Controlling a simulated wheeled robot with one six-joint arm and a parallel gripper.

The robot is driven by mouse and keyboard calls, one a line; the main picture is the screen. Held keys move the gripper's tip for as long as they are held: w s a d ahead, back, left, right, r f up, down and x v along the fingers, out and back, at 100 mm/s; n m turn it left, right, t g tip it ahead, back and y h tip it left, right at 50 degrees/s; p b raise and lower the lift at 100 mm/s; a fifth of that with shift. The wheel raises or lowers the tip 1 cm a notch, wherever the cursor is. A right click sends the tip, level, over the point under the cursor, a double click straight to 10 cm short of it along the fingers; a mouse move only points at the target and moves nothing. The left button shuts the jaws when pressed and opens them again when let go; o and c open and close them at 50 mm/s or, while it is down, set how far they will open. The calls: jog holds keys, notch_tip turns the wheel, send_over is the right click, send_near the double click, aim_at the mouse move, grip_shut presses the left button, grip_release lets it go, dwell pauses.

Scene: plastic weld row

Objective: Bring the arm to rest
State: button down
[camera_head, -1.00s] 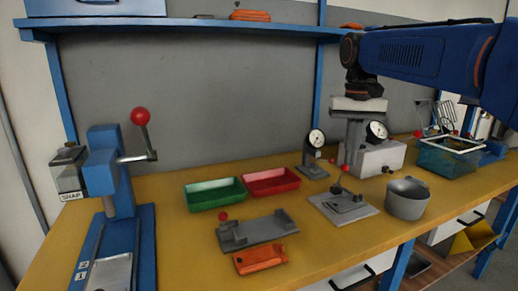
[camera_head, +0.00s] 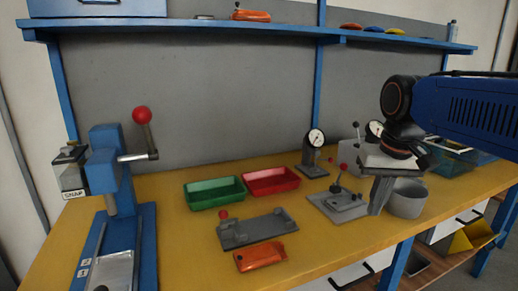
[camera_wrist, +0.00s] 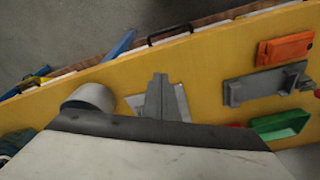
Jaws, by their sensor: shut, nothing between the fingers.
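My blue arm (camera_head: 465,108) reaches in from the right in the head view. My gripper (camera_head: 377,208) hangs from it, fingers pointing down, above the right part of the yellow bench (camera_head: 305,262). Its fingers are shut with nothing between them. In the head view they overlap the left edge of the grey round pot (camera_head: 407,198). In the wrist view the shut fingers (camera_wrist: 160,80) show over the grey fixture plate (camera_wrist: 133,102).
A blue lever press (camera_head: 107,172) stands at the left. Green (camera_head: 213,207) and red (camera_head: 270,190) trays, a grey fixture (camera_head: 258,231), an orange part (camera_head: 260,257) and a dial gauge (camera_head: 314,140) are on the bench. A blue shelf (camera_head: 250,25) runs above.

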jog(key=s+d+f+t, duration=0.2)
jog(key=s+f, duration=1.1)
jog(key=f, duration=0.2)
jog(key=shift+s+f+n+t, duration=0.15)
jog(key=shift+f+n+t, duration=0.15)
jog(key=shift+n, duration=0.1)
